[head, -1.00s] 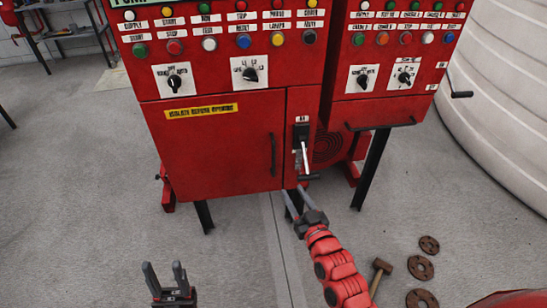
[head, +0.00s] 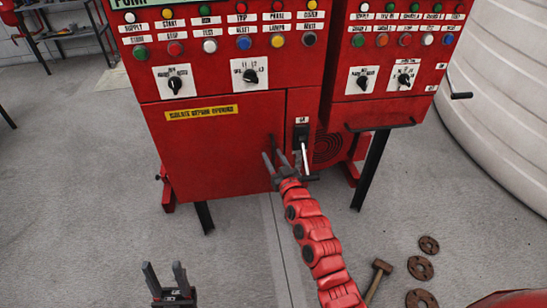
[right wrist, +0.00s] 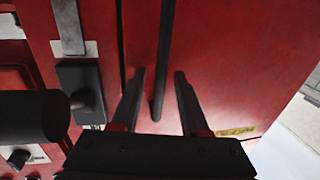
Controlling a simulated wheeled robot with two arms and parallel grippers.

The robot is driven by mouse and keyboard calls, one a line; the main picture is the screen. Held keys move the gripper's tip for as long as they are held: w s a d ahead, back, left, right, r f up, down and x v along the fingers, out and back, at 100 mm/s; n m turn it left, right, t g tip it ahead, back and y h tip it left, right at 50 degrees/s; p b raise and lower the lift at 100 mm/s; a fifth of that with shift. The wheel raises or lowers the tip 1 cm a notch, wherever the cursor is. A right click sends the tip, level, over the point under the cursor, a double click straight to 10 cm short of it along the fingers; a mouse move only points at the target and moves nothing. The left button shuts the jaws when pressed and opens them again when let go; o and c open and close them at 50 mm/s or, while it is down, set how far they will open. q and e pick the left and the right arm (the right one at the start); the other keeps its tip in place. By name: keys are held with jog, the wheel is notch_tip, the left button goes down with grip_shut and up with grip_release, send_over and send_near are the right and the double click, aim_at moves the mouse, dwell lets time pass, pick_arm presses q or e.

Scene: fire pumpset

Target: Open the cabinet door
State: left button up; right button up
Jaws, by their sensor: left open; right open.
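The red cabinet door (head: 205,155) is shut flush in the cabinet front, with a yellow warning label (head: 202,112) near its top. Its black vertical bar handle (head: 272,146) is at the door's right side. My right gripper (head: 273,157) is open at the handle in the head view. In the right wrist view the handle (right wrist: 164,60) runs between the two open fingers of my right gripper (right wrist: 159,75), with no clear contact on either finger. My left gripper (head: 164,270) is open and empty, low in the head view, well in front of the cabinet.
A switch lever (head: 304,155) stands just right of the door handle, close to my right gripper. A second red panel (head: 395,80) is at the right. A hammer (head: 377,280) and rusty discs (head: 420,268) lie on the floor.

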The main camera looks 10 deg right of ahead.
jog(key=shift+w, duration=0.1)
grip_shut()
dwell(1.4)
